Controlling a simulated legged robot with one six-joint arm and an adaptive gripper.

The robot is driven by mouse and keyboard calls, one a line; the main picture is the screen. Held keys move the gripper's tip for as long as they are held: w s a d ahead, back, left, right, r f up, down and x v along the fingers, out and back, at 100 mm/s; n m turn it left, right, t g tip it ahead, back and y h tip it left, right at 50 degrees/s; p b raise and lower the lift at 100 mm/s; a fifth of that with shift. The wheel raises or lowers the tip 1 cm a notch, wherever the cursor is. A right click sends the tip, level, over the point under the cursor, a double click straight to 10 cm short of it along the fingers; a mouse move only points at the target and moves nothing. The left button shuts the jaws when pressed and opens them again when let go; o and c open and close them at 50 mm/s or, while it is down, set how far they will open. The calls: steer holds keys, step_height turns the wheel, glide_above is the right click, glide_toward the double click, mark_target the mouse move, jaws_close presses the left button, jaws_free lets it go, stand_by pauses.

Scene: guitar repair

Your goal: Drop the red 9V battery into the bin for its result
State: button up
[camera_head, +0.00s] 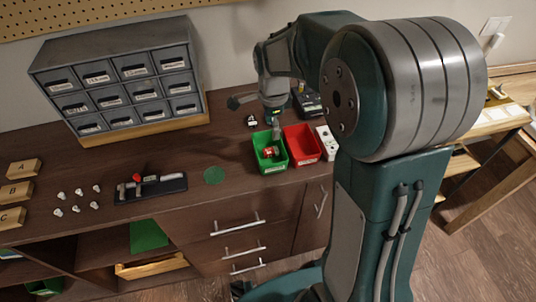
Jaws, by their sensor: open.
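The red battery (268,153) shows as a small red shape within the outline of the green bin (265,166). The red bin (304,156) stands right beside the green one, and I see nothing in it. My gripper (275,134) is open and points down over the back part of the green bin, just above the battery. The fingertips are small and dark in this view. I cannot tell whether they touch the battery or whether it rests on the bin floor.
A grey drawer cabinet (120,75) stands at the back left. A black tray (150,189) with small parts, several white knobs (76,192) and lettered wooden blocks (16,192) lie left. A white device (327,142) stands right of the red bin.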

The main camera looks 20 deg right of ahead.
step_height(320, 180, up, 6)
steer(key=shift+a, duration=0.25)
steer(key=shift+r, duration=0.1)
steer(key=s+r+n+t, duration=0.2)
steer(key=s+n, duration=0.7)
steer(key=s, duration=0.1)
steer(key=s+r+n+t, duration=0.3)
steer(key=s+n, duration=0.6)
steer(key=s, duration=0.2)
steer(key=shift+d+t, duration=0.3)
steer(key=shift+d, duration=0.1)
steer(key=shift+r, duration=0.1)
stand_by(0.8)
